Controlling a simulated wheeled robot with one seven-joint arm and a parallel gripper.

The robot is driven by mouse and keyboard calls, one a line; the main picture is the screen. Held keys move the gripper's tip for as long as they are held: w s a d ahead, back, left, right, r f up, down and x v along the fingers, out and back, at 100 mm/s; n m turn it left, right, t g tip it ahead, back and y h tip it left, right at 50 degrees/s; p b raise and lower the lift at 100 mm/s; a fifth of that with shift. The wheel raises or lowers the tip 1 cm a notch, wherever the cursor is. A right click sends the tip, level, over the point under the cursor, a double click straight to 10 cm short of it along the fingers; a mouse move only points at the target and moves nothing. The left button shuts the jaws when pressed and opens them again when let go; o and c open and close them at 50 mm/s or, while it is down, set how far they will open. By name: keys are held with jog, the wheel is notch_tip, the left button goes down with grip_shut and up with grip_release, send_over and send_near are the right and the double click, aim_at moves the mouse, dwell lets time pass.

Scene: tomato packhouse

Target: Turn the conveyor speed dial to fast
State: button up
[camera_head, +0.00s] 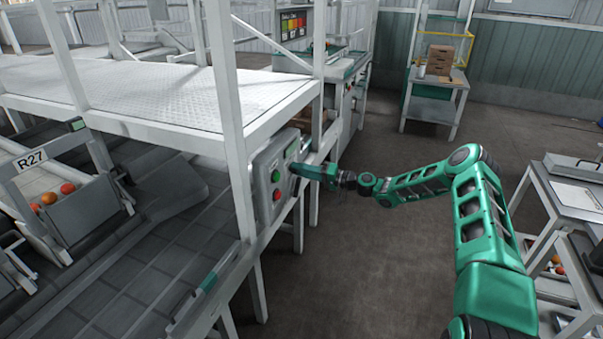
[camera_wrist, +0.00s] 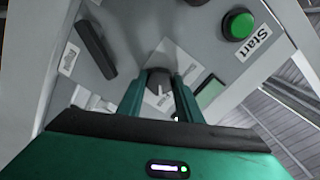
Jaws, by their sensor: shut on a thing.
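The grey control box (camera_head: 268,160) is fixed to the conveyor frame, left of my gripper. My gripper (camera_head: 296,168) reaches its face from the right. In the wrist view the two fingers (camera_wrist: 161,84) are closed around a dark round dial (camera_wrist: 158,80) with a pale pointer mark. A pale label plate (camera_wrist: 176,57) lies behind the dial. Its lettering is too small and partly covered, so I cannot read the dial's setting. In the head view my gripper hides the dial.
A green button (camera_wrist: 238,25) labelled Start and a dark bar-shaped handle (camera_wrist: 96,49) flank the dial. The head view also shows a red button (camera_head: 277,195). White frame posts (camera_head: 228,120) stand close by. The floor (camera_head: 370,270) beneath my arm is clear.

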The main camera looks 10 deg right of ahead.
jog(key=shift+w+d, duration=0.1)
jog(key=shift+w, duration=0.05)
jog(key=o, duration=1)
jog(key=shift+f, duration=0.1)
jog(key=shift+o, duration=0.2)
jog(key=v, duration=1)
jog(key=shift+s+d, duration=0.25)
jog(key=shift+d, duration=0.05)
